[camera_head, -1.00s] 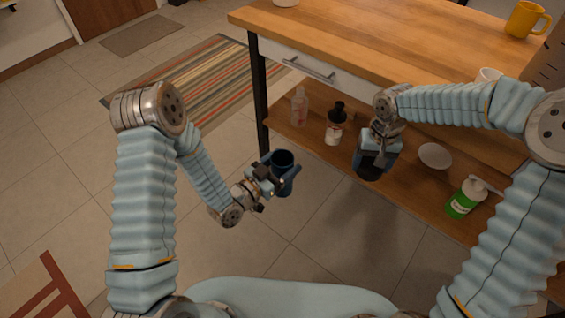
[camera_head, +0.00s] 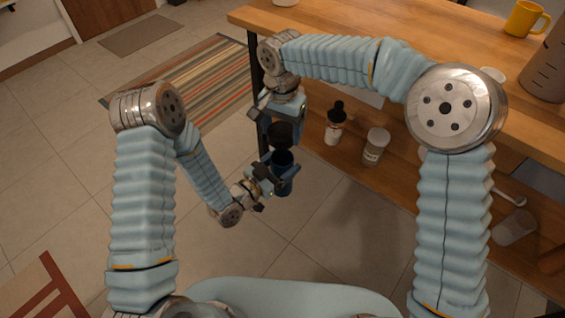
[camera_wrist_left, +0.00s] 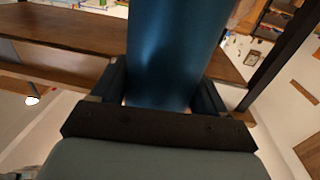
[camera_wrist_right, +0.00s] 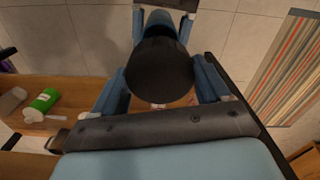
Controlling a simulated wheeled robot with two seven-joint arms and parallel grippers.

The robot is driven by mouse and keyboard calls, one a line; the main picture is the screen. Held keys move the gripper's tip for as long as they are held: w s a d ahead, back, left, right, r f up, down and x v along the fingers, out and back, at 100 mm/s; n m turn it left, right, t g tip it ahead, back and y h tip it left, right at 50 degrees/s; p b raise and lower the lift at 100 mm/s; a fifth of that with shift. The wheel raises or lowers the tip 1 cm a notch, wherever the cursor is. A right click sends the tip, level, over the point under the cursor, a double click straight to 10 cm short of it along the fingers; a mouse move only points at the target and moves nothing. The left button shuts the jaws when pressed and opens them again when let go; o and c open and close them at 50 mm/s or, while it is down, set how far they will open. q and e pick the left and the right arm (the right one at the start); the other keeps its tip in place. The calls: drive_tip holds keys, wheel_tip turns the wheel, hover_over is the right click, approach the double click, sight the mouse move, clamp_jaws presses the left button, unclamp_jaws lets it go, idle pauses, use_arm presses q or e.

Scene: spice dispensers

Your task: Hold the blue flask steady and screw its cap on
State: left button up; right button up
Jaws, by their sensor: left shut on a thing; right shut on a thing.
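The blue flask (camera_head: 283,184) is upright in my left gripper (camera_head: 279,179), which is shut around its body in front of the table. The flask's blue wall fills the middle of the left wrist view (camera_wrist_left: 175,50). My right gripper (camera_head: 282,133) is shut on the black cap (camera_head: 280,137) and holds it directly above the flask's mouth. In the right wrist view the cap (camera_wrist_right: 160,70) sits between the fingers, with the flask (camera_wrist_right: 160,20) partly hidden behind it. I cannot tell whether cap and flask touch.
The wooden table (camera_head: 380,25) is behind the grippers. Its lower shelf holds a dark-topped bottle (camera_head: 335,125), a jar (camera_head: 376,146) and, in the right wrist view, a green bottle (camera_wrist_right: 42,102). A striped rug (camera_head: 190,85) lies on the floor. Tiled floor in front is clear.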

drive_tip(key=shift+f, duration=0.15)
drive_tip(key=shift+f, duration=1.85)
drive_tip(key=shift+f, duration=0.9)
drive_tip(key=shift+f, duration=0.5)
